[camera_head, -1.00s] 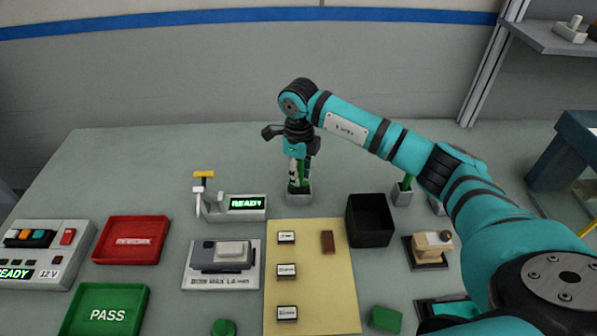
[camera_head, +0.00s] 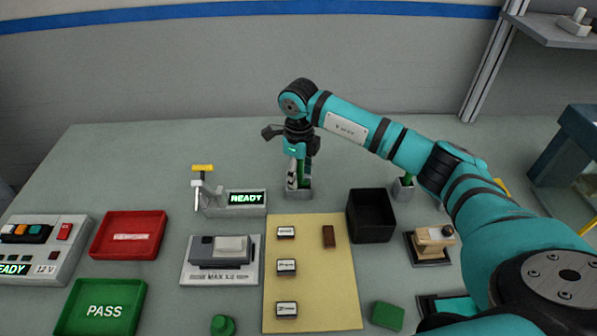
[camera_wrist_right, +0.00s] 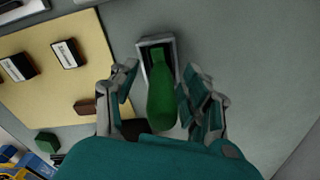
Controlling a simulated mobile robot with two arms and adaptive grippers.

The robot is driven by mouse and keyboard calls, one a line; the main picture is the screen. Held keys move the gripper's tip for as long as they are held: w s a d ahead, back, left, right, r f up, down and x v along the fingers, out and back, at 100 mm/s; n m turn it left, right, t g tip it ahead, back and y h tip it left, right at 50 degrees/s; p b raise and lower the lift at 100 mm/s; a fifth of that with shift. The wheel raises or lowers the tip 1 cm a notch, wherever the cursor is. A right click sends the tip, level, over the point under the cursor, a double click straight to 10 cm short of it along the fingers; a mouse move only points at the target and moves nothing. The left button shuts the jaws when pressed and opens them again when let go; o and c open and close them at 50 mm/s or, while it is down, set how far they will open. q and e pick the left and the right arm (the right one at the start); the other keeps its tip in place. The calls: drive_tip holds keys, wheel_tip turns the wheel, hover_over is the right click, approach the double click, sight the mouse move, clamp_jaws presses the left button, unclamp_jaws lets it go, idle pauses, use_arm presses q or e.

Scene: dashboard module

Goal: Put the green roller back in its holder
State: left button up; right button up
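The green roller (camera_wrist_right: 161,100) is upright in the right wrist view, its wide end toward the camera and its far end inside the grey holder (camera_wrist_right: 171,44). In the head view the small grey holder (camera_head: 299,194) stands on the table behind the yellow mat, with the roller (camera_head: 301,172) rising from it. My right gripper (camera_wrist_right: 158,70) is around the roller from above, one finger on each side. Gaps show between fingertips and roller, so it looks open. How deep the roller sits is hard to see. My left gripper is out of view.
A black open box (camera_head: 371,233) stands right of the yellow mat (camera_head: 308,304). A second grey holder (camera_head: 402,192) with a green item is partly behind my right arm. The READY device (camera_head: 235,204) stands left of the holder. Table behind the holder is clear.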

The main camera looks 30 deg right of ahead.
wheel_tip(320, 180, up, 12)
idle(0.7)
idle(0.4)
